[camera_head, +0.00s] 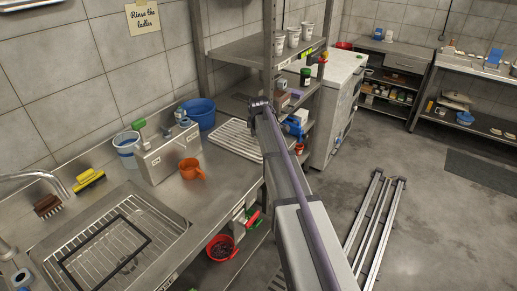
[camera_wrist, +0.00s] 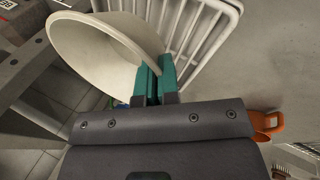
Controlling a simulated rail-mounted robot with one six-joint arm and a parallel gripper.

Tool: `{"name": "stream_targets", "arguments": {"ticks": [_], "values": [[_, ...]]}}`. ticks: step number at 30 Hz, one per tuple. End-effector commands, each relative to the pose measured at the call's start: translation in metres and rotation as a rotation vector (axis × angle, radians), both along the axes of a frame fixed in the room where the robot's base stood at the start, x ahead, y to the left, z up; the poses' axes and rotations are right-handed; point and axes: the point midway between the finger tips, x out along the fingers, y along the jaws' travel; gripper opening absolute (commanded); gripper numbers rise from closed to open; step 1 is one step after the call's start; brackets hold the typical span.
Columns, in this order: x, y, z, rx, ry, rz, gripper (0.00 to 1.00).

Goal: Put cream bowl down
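The cream bowl (camera_wrist: 95,48) is large in the wrist view, tilted with its opening to the left. My gripper (camera_wrist: 157,72) has teal fingers close together at the bowl's right edge, and they appear shut on its wall. The bowl is beside or over a white wire rack (camera_wrist: 202,30); whether they touch I cannot tell. In the head view the rack (camera_head: 232,141) lies on the steel counter, left of my arm. I cannot make out the bowl or the fingertips there.
An orange mug (camera_head: 192,169) stands on the counter (camera_head: 225,178) near the steel caddy (camera_head: 168,156). A blue bucket (camera_head: 200,113) is behind. Shelves with cups (camera_head: 293,38) rise beyond my arm. The sink (camera_head: 115,245) is at the front left.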

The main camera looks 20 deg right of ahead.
Motion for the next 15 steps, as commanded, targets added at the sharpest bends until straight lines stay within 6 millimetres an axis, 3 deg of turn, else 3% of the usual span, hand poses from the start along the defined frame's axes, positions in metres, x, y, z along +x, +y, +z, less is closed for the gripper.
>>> {"name": "stream_targets", "arguments": {"ticks": [2,8,15], "values": [[0.0,0.0,-0.001,0.0,0.0,0.0,0.0],[0.0,0.0,-0.038,0.0,0.0,-0.001,0.0],[0.0,0.0,-0.035,0.0,0.0,-0.001,0.0]]}}
